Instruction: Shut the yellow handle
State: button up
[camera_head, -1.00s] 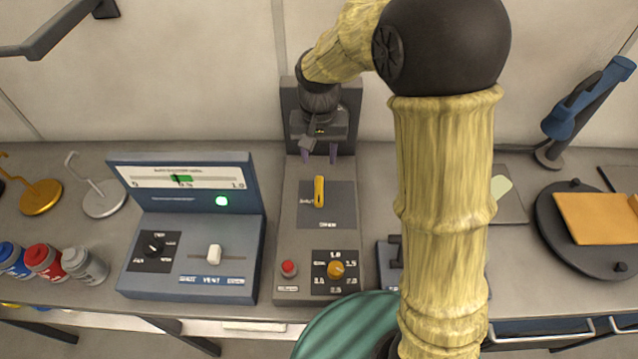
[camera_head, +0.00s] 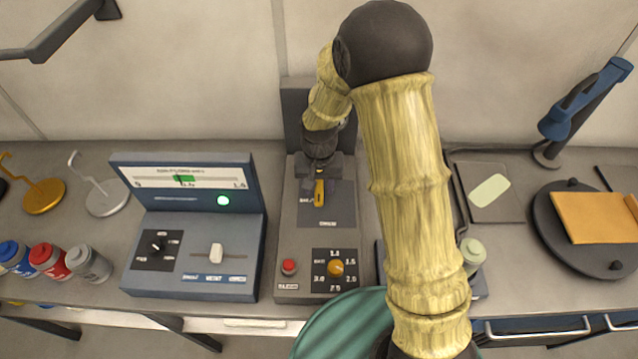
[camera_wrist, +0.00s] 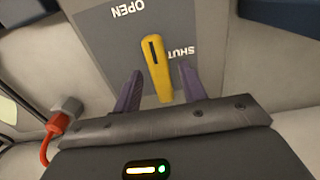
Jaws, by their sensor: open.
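The yellow handle (camera_head: 319,194) stands on the dark label plate (camera_head: 328,212) of the grey box in the middle of the bench. In the wrist view the yellow handle (camera_wrist: 157,68) lies between the two purple fingers of my gripper (camera_wrist: 157,85), which is open. Gaps show on both sides of the handle. The plate (camera_wrist: 205,35) reads OPEN and SHUT, upside down in this view, and the handle is beside the word SHUT. In the head view my gripper (camera_head: 319,180) is over the handle's far end, and its fingertips are hard to make out.
A red button (camera_head: 289,267) and an orange knob (camera_head: 336,268) sit on the box's near part. A blue panel (camera_head: 190,270) with a white slider stands to the left. Several bottles are farther left. A grey post (camera_head: 299,100) rises behind the box.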

grip_shut()
jog(key=shift+m, duration=0.4)
jog(key=m, duration=0.3)
jog(key=shift+r, duration=0.1)
jog(key=m+p, duration=0.2)
jog(key=m, duration=0.3)
jog(key=m+p, duration=0.2)
jog(key=m, duration=0.2)
jog(key=shift+r+m, duration=0.1)
jog(key=shift+m, duration=0.2)
jog(key=m+p, duration=0.3)
jog(key=m, duration=0.1)
jog(key=shift+w+m, duration=0.1)
jog(key=shift+m, duration=0.2)
